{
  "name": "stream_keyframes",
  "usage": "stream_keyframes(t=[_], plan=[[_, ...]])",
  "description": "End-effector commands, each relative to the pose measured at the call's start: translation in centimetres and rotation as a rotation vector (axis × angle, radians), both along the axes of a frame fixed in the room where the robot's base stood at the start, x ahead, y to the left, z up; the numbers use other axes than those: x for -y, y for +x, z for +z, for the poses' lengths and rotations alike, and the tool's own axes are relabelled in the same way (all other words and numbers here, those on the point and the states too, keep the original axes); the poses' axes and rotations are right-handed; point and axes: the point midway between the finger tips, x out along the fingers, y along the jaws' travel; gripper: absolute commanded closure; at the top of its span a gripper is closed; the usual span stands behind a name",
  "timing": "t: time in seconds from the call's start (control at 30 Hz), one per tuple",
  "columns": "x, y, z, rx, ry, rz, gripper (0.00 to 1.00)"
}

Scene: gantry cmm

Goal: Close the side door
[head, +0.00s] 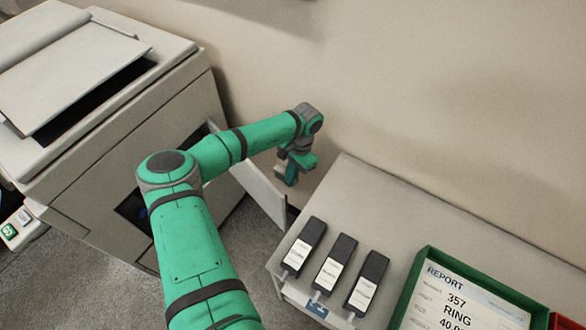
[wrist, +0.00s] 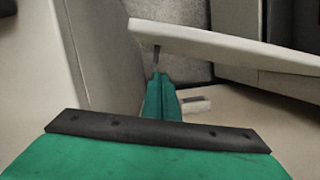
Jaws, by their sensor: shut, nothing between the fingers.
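The side door (head: 262,192) is a pale flat panel. In the head view it stands swung out from the side of the large beige machine (head: 95,190), partly hidden behind my green arm. A dark opening (head: 130,207) shows in the machine's side. My gripper (head: 291,178) is at the far side of the door, near its outer part, pointing down. In the wrist view the shut, empty fingers (wrist: 158,90) are just beneath a pale panel edge (wrist: 230,46), which looks like the door. I cannot tell whether they touch it.
A grey cabinet (head: 350,190) stands close to the right of the gripper, with several black labelled devices and a green tray (head: 425,265) on top. The beige wall is behind. Grey floor shows between machine and cabinet. A panel with a green GO button (head: 10,231) is at far left.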

Motion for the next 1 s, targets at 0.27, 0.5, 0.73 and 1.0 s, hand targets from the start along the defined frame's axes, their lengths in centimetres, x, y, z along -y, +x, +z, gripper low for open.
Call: stream_keyframes(t=[0.27, 0.5, 0.73, 1.0], plan=[[-2.6, -2.0, -0.6, 0.001, 0.000, -0.001, 1.00], [-3.3, -2.6, -0.6, 0.001, -0.001, 0.000, 1.00], [-3.3, -2.6, -0.6, 0.001, -0.001, 0.000, 1.00], [-3.9, -3.0, -0.7, 0.000, -0.002, -0.005, 1.00]])
